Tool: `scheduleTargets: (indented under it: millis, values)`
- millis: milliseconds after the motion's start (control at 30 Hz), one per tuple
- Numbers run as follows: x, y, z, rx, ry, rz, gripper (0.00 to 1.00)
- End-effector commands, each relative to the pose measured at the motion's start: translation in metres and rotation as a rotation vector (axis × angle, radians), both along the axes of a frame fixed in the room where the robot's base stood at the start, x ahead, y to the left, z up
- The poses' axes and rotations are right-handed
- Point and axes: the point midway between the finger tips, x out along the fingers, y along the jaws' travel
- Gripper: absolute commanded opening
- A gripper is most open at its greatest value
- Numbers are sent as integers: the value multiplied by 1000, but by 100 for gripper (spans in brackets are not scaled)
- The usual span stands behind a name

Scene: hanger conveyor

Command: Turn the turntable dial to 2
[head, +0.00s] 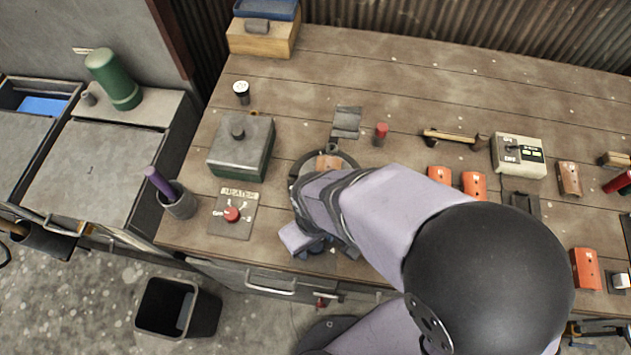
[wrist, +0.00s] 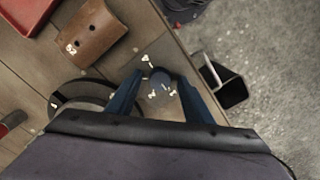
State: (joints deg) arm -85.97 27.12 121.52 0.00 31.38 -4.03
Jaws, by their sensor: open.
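The turntable dial (wrist: 160,78) is a dark round knob near the front table edge, with small white marks around it. The marks are too small to read surely, and I cannot tell where the dial points. My gripper (wrist: 160,84) is open, one blue finger on each side of the knob. I cannot tell whether the fingers touch it. In the head view my gripper (head: 316,246) is low at the table's front edge, and my arm hides the dial. The dark round turntable (head: 311,160) is partly hidden behind my arm.
A plate with a red heater knob (head: 232,215) lies left of my gripper. A green-grey box (head: 241,148) stands behind it. A black bin (head: 178,308) is on the floor. A brown leather piece (wrist: 103,32) and a red tray (wrist: 24,12) show in the wrist view.

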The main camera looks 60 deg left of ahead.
Motion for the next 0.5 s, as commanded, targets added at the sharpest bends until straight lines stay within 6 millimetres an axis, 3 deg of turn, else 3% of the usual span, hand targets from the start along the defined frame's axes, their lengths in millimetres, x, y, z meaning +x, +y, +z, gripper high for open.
scheduleTargets:
  millis: [100, 267, 300, 500]
  values:
    - [0, 0, 0, 0, 0, 0, 46]
    - [0, 0, 0, 0, 0, 0, 8]
    - [0, 0, 0, 0, 0, 0, 5]
    - [0, 0, 0, 1, 0, -7, 5]
